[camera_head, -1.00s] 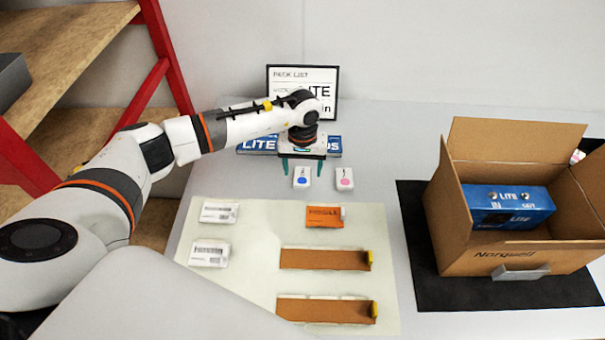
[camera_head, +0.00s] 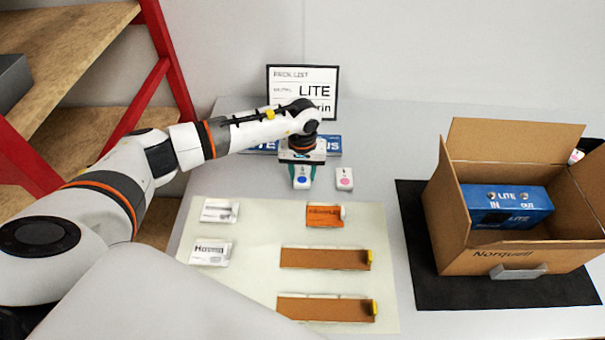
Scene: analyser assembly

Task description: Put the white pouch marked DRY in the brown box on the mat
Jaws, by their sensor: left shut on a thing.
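My left gripper (camera_head: 302,172) points down at the back of the table and is shut on a small white pouch with a blue dot (camera_head: 302,183). Its lettering is too small to read. A similar white pouch with a pink dot (camera_head: 344,178) lies just right of it, apart from the gripper. The open brown box (camera_head: 455,245) stands on the black mat (camera_head: 408,215) at the right, flaps up. A blue LITE box (camera_head: 510,207) is inside it. My right gripper is not in view.
A pale sheet (camera_head: 255,285) at the front holds white labelled packets (camera_head: 210,252), an orange packet (camera_head: 325,215) and two brown strips (camera_head: 325,259). A pack list sign (camera_head: 318,85) and a blue box (camera_head: 333,145) stand behind. The table between sheet and mat is clear.

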